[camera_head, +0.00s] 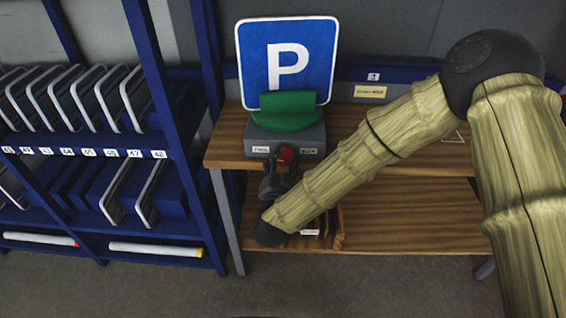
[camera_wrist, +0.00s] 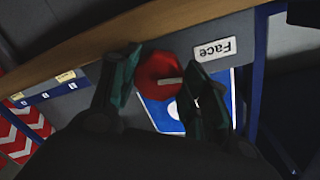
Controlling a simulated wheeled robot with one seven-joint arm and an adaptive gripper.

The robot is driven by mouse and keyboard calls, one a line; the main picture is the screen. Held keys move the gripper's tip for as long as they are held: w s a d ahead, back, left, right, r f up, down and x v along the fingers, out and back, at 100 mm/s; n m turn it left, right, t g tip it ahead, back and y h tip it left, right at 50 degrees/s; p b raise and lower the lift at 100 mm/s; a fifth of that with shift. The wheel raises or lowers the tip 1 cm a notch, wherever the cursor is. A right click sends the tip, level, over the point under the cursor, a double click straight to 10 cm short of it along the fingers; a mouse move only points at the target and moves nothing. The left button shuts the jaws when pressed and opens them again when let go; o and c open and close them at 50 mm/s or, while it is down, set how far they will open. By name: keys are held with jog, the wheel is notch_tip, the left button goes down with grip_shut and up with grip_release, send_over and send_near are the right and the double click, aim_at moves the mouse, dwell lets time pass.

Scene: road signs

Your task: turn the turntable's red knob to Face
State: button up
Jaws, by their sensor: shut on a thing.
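The turntable's grey base (camera_head: 284,137) stands on a wooden bench. Its green holder (camera_head: 287,112) bears a blue parking sign (camera_head: 287,58) with a white P facing the head camera. The red knob (camera_head: 285,156) is on the base's front, partly hidden by my gripper (camera_head: 277,178). In the wrist view the red knob (camera_wrist: 156,74) sits between the fingers of my gripper (camera_wrist: 162,80), which is shut on it. A white mark shows on the knob. The Face label (camera_wrist: 213,50), upside down there, is right of the knob. Small white labels flank the knob in the head view.
A blue rack (camera_head: 140,90) with grey-edged panels and numbered slots stands left. The bench top (camera_head: 440,160) is largely bare on the right, behind my arm. A lower wooden shelf (camera_head: 420,225) lies beneath. Red and white striped signs (camera_wrist: 20,130) show in the wrist view.

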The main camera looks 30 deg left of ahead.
jog(key=shift+n, duration=0.7)
jog(key=o, duration=1)
jog(key=v, duration=1.2)
jog(key=shift+f, duration=0.15)
